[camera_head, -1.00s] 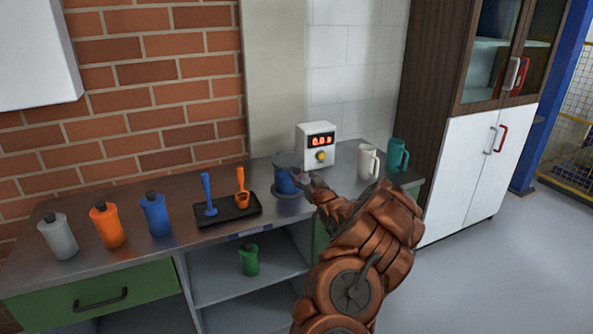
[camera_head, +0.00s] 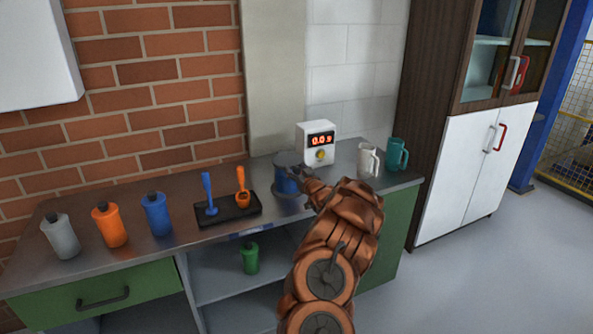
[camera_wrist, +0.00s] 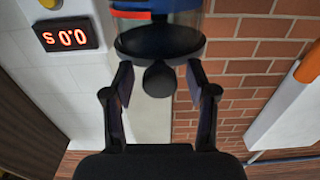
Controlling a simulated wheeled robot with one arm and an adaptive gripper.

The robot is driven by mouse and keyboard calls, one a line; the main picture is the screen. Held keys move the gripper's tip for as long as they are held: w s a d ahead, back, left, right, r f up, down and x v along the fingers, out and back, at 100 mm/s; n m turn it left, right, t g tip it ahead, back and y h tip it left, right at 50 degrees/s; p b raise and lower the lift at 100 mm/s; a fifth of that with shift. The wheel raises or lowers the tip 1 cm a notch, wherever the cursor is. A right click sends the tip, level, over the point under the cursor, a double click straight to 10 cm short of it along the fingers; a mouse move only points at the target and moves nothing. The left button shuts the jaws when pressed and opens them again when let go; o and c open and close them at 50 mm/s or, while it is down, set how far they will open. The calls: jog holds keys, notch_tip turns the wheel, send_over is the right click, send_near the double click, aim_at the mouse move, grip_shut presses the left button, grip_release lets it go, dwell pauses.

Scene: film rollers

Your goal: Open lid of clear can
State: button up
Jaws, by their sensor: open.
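My gripper (camera_wrist: 160,90) is open, with one finger on each side of the knob and a visible gap to each. In the head view my gripper (camera_head: 303,178) is at the can's right side and partly hides it.
A white timer box (camera_head: 318,146) stands behind the can, and white (camera_head: 367,160) and teal (camera_head: 397,154) mugs stand to the right. A black tray (camera_head: 227,209) with blue and orange utensils is left of the can. Grey, orange and blue bottles (camera_head: 157,215) stand farther left.

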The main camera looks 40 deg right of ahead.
grip_shut()
dwell(0.3)
jog(key=shift+r, duration=0.15)
